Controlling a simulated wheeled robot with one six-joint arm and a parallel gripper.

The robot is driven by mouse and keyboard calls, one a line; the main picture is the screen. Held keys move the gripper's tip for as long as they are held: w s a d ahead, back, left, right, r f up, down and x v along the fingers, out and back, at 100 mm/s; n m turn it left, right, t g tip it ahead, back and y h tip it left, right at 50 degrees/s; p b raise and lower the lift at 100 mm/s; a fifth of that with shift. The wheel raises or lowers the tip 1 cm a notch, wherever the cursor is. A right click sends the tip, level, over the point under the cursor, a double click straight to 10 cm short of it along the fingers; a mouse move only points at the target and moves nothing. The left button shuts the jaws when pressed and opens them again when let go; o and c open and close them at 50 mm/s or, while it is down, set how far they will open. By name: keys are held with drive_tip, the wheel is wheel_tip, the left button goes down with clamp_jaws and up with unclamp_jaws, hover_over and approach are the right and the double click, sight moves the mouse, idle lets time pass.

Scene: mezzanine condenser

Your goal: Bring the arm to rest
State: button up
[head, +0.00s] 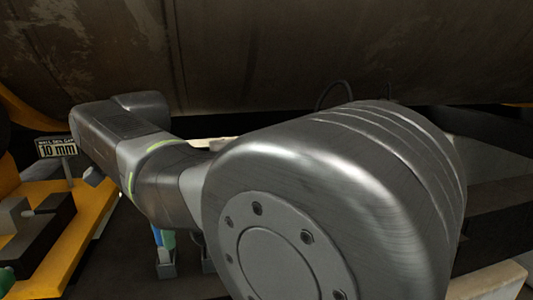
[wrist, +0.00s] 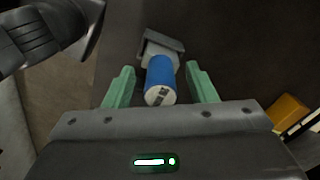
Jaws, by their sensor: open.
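My arm crosses the head view, bent, with a large rounded grey joint in front. My gripper (wrist: 160,68) shows in the wrist view with its two green fingers spread apart. A blue cylinder (wrist: 160,74) with a pale marked end face appears between the fingers, with a gap visible on each side. Its far end meets a grey bracket or holder (wrist: 159,45). In the head view, a bit of blue and green shows below my arm; the rest of the gripper is hidden there.
A big dark, worn cylindrical shell (head: 270,50) spans the top of the head view, close above my arm. At the left are a yellow plate (head: 75,235), dark blocks (head: 45,240) and a small "10 mm" sign (head: 57,148). A dark surface lies below.

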wheel_tip(320, 180, up, 14)
drive_tip(key=p, duration=0.1)
wheel_tip(320, 180, down, 15)
drive_tip(key=shift+r+b, duration=0.1)
drive_tip(key=shift+b, duration=0.5)
wheel_tip(320, 180, up, 2)
drive_tip(key=shift+r+p, duration=0.2)
drive_tip(key=shift+p, duration=0.55)
wheel_tip(320, 180, up, 8)
drive_tip(key=p, duration=0.4)
drive_tip(key=shift+f, duration=0.2)
drive_tip(key=shift+f+b, duration=0.45)
drive_tip(key=shift+b, duration=0.45)
drive_tip(key=shift+f+b, duration=0.1)
drive_tip(key=shift+b, duration=0.25)
